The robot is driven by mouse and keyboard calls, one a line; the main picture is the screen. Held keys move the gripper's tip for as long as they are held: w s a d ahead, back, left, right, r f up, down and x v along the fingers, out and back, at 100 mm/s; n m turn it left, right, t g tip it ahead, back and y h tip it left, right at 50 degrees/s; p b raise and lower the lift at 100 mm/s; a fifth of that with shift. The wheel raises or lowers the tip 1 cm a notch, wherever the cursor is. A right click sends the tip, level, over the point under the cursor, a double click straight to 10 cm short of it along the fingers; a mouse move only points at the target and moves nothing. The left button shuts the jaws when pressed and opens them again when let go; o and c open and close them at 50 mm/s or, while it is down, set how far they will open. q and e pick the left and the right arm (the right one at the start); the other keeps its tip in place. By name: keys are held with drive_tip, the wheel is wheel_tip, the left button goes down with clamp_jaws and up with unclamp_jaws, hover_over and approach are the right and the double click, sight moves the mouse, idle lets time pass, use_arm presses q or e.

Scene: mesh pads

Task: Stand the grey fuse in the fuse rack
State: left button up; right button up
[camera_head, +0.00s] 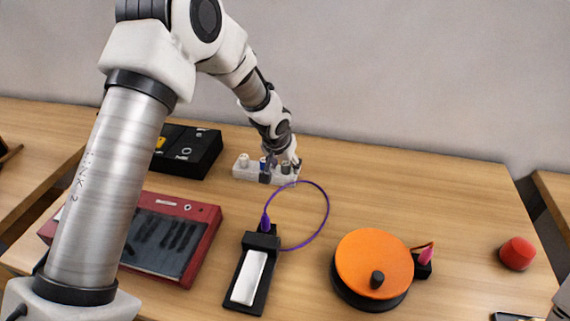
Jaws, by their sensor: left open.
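The fuse rack (243,176) is a small pale block near the back middle of the table, with several fuses standing in it. A white fuse (244,160) stands at its left end and a blue one (263,163) beside it. A grey fuse (286,167) is upright at the rack's right part, right at my left gripper. My left gripper (285,164) is open, low over the right half of the rack, with its fingers around or beside the grey fuse; I cannot tell which. The fuse's lower end is too small to make out. My right gripper is not in view.
A black box (197,152) stands left of the rack. A red device (190,232) lies at front left. A black holder (242,290) with a purple cable loop (328,205) is in front. An orange disc (373,262) and a red knob (517,253) are at right. The back right is clear.

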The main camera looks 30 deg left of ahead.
use_arm(q)
drive_tip(key=v, duration=1.2)
